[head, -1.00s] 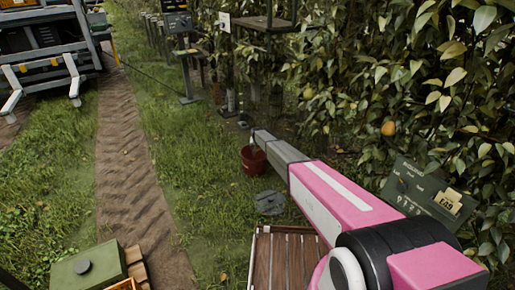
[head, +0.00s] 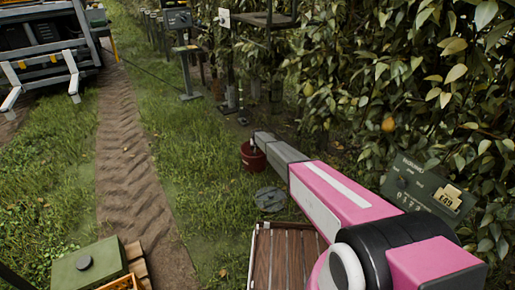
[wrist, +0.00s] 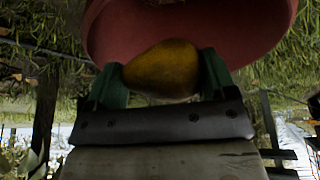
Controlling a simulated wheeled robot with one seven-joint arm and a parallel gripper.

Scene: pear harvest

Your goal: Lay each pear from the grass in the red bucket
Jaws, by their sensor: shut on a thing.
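A yellow-brown pear (wrist: 162,70) sits between the green fingers of my gripper (wrist: 160,84) in the wrist view. My gripper is shut on it. The red bucket (wrist: 235,25) fills the top of the wrist view, directly behind the pear. I cannot tell whether the pear is inside the rim or outside it. In the head view the red bucket (head: 252,162) stands on the grass at the far end of my arm, which hides part of it. The pear is not visible there. I see no pear clearly on the grass.
A round grey lid-like disc (head: 270,199) lies on the grass before the bucket. A slatted wooden crate (head: 285,255) is nearer. A green box (head: 90,266) is at lower left. Leafy trees with a hanging pear (head: 388,125) line the right. A dirt track (head: 135,170) runs on the left.

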